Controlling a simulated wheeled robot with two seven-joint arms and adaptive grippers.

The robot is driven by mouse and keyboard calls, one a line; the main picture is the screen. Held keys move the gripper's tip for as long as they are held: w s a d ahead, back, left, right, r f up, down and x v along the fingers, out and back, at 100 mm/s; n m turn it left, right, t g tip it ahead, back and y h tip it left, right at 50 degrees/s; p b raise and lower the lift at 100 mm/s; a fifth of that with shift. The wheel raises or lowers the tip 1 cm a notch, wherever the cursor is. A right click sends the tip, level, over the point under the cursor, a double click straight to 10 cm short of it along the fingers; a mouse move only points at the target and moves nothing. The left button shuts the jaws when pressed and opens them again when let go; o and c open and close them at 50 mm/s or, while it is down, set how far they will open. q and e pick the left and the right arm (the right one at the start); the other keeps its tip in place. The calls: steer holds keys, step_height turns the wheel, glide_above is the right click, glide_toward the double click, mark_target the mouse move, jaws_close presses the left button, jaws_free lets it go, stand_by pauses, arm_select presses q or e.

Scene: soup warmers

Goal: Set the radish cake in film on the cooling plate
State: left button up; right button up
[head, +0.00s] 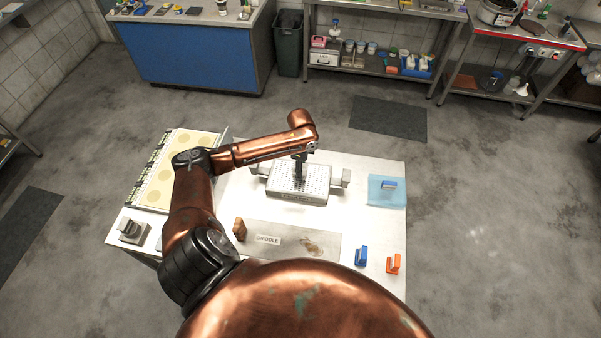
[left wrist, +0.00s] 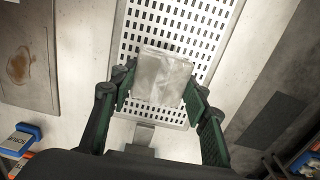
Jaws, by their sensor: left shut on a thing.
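The radish cake in film (left wrist: 162,76) is a pale, square, wrinkled packet in the left wrist view. My left gripper (left wrist: 157,86) is shut on it, with a green finger at each side. Both are over the near part of the cooling plate (left wrist: 178,28), a metal plate with rows of slots. I cannot tell whether the packet touches the plate. In the head view my left gripper (head: 299,178) points down over the cooling plate (head: 318,178), and the packet is not clearly visible there. My right gripper is not in view.
A griddle plate (head: 325,236) with a brown stain lies nearer me on the white table. A brown block (head: 239,230) stands at its left. A blue item (head: 361,256) and an orange item (head: 393,264) stand front right. A light blue mat (head: 385,198) lies at the right edge.

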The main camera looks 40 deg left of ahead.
arm_select(q)
steer(key=shift+w+a+f, duration=0.2)
steer(key=shift+w+f, duration=0.05)
steer(key=shift+f, duration=0.25)
step_height(320, 180, down, 3)
steer(key=shift+r, duration=0.1)
steer(key=o, duration=1.2)
step_height(320, 180, up, 12)
steer(key=shift+r, duration=0.1)
